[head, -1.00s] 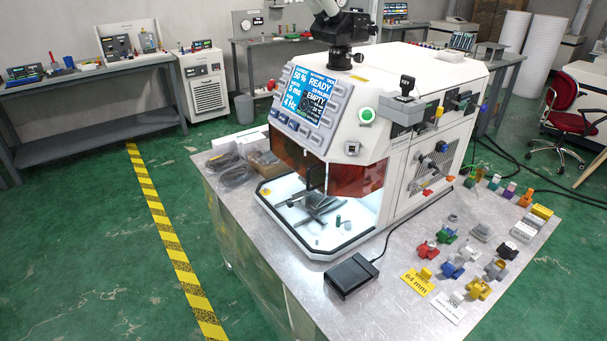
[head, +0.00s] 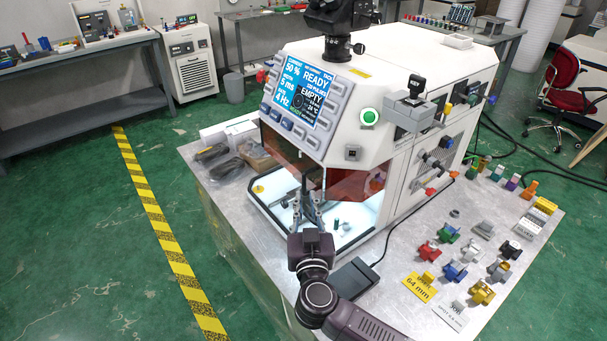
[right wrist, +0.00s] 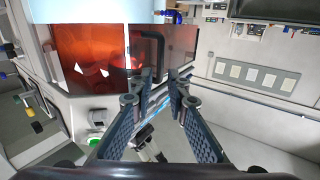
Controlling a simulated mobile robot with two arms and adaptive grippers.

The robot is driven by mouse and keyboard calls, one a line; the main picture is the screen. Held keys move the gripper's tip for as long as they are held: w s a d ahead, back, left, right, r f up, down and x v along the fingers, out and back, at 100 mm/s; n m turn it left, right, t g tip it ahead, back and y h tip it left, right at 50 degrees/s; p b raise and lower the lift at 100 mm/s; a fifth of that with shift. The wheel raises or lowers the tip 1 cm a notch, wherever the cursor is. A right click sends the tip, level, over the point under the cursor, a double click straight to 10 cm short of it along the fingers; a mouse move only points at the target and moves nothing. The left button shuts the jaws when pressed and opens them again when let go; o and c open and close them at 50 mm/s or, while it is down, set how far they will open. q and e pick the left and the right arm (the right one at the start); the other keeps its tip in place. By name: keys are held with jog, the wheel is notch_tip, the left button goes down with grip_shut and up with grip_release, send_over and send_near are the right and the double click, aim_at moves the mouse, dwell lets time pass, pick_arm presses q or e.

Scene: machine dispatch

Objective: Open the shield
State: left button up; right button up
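The shield (head: 345,180) is a translucent orange-brown panel across the front opening of the white machine (head: 400,85). It hangs over the lit work chamber, and a gap shows beneath it. It also shows in the right wrist view (right wrist: 90,55). A dark bar-like handle (right wrist: 158,50) stands at the shield. My right gripper (head: 308,198) is in front of the shield, pointing at it. In the right wrist view its two fingers (right wrist: 163,80) are apart, with the handle's end near the gap between them. I cannot tell whether they touch it. My left gripper is not in view.
A black foot pedal (head: 352,278) lies on the metal table (head: 385,300) by my right arm. Several coloured parts, including a red one (head: 429,252), and a yellow label (head: 419,288) lie to the right. Packed bags (head: 213,157) lie left of the machine.

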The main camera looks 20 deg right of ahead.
aim_at(304, 184)
jog(key=x, duration=0.6)
jog(key=shift+w+p, duration=0.35)
jog(key=shift+w, duration=0.05)
jog(key=shift+w+d, duration=0.1)
jog(key=shift+w, duration=0.1)
grip_shut()
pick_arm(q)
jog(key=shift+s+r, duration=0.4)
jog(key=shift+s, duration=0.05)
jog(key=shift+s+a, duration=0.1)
pick_arm(e)
jog(key=shift+w, duration=0.1)
